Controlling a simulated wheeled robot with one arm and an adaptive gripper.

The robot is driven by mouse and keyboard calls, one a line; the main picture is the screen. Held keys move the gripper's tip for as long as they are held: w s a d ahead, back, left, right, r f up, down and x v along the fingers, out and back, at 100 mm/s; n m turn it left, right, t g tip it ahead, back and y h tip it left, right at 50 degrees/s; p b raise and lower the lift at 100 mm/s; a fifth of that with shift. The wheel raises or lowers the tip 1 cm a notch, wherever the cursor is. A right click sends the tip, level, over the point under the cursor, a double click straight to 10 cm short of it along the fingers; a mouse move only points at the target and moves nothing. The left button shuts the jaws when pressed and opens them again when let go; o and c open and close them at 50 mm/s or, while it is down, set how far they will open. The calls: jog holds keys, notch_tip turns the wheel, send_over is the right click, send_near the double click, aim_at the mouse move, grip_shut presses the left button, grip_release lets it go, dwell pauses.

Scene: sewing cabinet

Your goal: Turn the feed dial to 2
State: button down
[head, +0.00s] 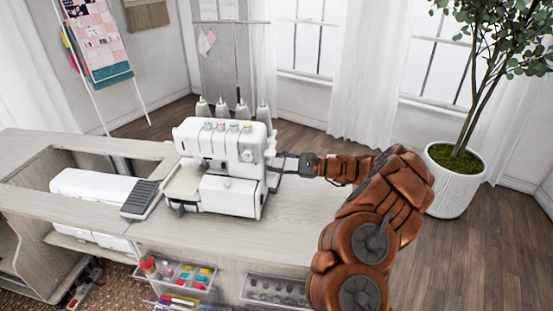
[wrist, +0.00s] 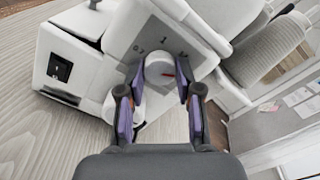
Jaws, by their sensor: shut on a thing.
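The feed dial (wrist: 159,67) is a round white knob with a small red mark, on a grey panel on the side of the white sewing machine (head: 222,150). In the wrist view, a "1" shows above the dial, with small figures to its left and right that I cannot read surely. The red mark is on the dial's right part; its exact setting is unclear. My gripper (wrist: 160,80) is shut on the dial, one purple-padded finger on each side. In the head view, my gripper (head: 284,165) reaches the machine's right side, and the dial is hidden.
The machine stands on a pale wood cabinet (head: 160,235), with thread cones (head: 243,108) behind it. A second white machine (head: 90,187) and a dark pedal (head: 141,199) are to its left. A potted tree (head: 456,180) stands at the right. Open counter lies in front.

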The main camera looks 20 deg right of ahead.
jog(key=m+p, duration=0.1)
jog(key=m, duration=0.1)
jog(key=shift+r+m, duration=0.1)
jog(key=shift+m, duration=0.3)
jog(key=shift+m+p, duration=0.95)
jog(key=shift+m, duration=0.45)
jog(key=shift+f, duration=0.2)
jog(key=c, duration=0.8)
grip_release()
jog(key=shift+o, duration=0.2)
jog(key=shift+d, duration=0.1)
jog(key=v, duration=1.2)
